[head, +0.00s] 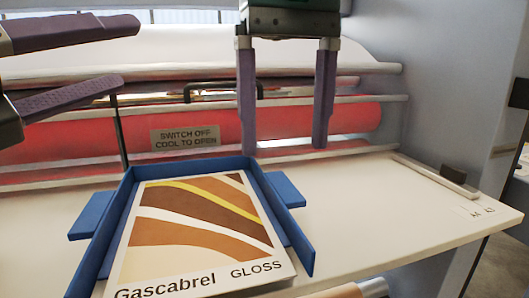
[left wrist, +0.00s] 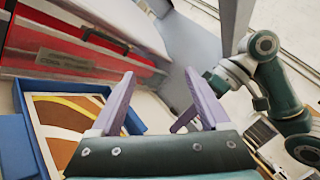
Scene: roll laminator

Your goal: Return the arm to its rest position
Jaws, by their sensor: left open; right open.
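My left gripper (head: 130,52) comes in from the left edge in the head view, its two purple fingers spread apart and empty. In the left wrist view its fingers (left wrist: 158,75) also stand apart with nothing between them. My right gripper (head: 285,148) hangs from the top middle of the head view, fingers pointing down, open and empty, in front of the red roller. Below it is the blue tray (head: 100,232) holding a printed sheet (head: 205,225) marked "Gascabrel GLOSS". Neither gripper appears to hold the sheet or tray.
The laminator's red roller (head: 75,140) and a "SWITCH OFF COOL TO OPEN" plate (head: 185,137) lie behind the tray. The white table (head: 400,205) is mostly clear on the right. A grey wall panel (head: 450,90) rises at the right.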

